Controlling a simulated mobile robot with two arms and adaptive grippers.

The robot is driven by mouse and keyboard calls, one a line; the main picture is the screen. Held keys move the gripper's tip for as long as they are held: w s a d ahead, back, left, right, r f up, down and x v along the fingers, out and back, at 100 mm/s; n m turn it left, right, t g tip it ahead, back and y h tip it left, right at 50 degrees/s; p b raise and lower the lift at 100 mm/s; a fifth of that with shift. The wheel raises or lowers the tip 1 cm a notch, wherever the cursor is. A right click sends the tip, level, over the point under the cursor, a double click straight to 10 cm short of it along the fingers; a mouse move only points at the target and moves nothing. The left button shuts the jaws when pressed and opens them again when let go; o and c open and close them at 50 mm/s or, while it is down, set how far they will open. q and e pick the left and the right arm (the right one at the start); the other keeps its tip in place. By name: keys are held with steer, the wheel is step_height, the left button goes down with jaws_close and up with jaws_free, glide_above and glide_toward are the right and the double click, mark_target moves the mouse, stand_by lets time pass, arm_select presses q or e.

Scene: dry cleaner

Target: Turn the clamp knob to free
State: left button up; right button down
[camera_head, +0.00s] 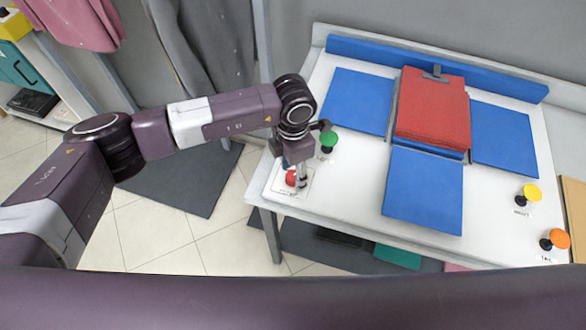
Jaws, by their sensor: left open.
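My left gripper (296,184) points down at the front left corner of the white table. It is open, with its fingers around or just in front of a red knob (291,177) on a pale plate. I cannot tell whether they touch it, and the gripper hides part of the knob. A green knob (328,139) stands just behind. A yellow knob (532,192) and an orange knob (558,238) stand at the right, with labels too small to read. A small dark clamp (435,73) rests on the folded red cloth. My right gripper is not in view.
Blue folding panels (424,188) surround the red cloth (432,108) on the white table (365,205). A blue strip (440,68) runs along the back. Grey and pink garments hang at the left, near my arm. Shelves stand at the far left.

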arm_select(q)
steer(key=shift+f, duration=0.15)
steer(key=shift+c, duration=0.5)
steer(key=c, duration=1)
steer(key=shift+c, duration=0.2)
